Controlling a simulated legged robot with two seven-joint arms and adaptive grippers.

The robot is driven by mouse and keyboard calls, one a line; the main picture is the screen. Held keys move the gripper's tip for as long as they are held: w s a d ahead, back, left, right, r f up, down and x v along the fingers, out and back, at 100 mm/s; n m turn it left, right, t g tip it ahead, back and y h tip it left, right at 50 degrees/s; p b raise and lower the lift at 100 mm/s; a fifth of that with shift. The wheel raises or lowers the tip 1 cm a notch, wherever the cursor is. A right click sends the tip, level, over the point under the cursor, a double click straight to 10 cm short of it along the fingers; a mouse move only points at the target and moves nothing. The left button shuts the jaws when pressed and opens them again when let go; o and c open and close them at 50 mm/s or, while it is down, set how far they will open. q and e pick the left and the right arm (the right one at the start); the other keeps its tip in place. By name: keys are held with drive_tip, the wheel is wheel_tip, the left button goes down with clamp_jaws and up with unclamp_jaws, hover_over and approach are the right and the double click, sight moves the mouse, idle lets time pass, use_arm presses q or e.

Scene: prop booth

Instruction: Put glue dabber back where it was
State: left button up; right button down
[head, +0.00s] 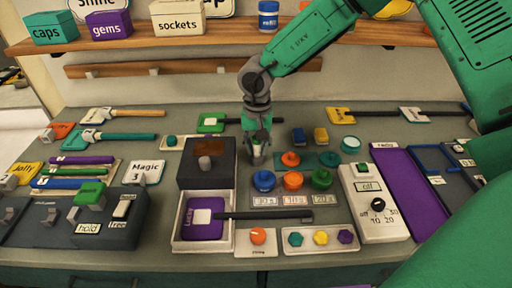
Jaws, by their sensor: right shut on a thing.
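My right gripper (257,148) points straight down over the middle of the bench, just right of a dark box with a grey knob. It is shut on a small greyish thing (257,159) that mostly hides between the fingers; I cannot tell whether this is the glue dabber. A tool with a white square head and a long black handle (265,215) lies across a white tray (180,233) holding a purple pad. Another black-handled tool with a green and white head (211,122) lies behind my gripper. No glue dabber label is readable. My left gripper is out of view.
Blue, orange and green knobbed pieces (292,181) stand just right of my gripper. The dark box (207,165) is close on its left. A white dial panel (375,205) and purple board (406,190) lie right. A shelf (225,36) with labelled bins runs behind.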

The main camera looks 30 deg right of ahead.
drive_tip(key=shift+f, duration=0.1)
drive_tip(key=c, duration=1.4)
unclamp_jaws()
drive_tip(key=shift+a, duration=0.1)
drive_tip(key=shift+o, duration=0.2)
wheel_tip(320, 180, up, 12)
drive_tip(key=shift+r+p, duration=0.1)
drive_tip(key=shift+p, duration=0.3)
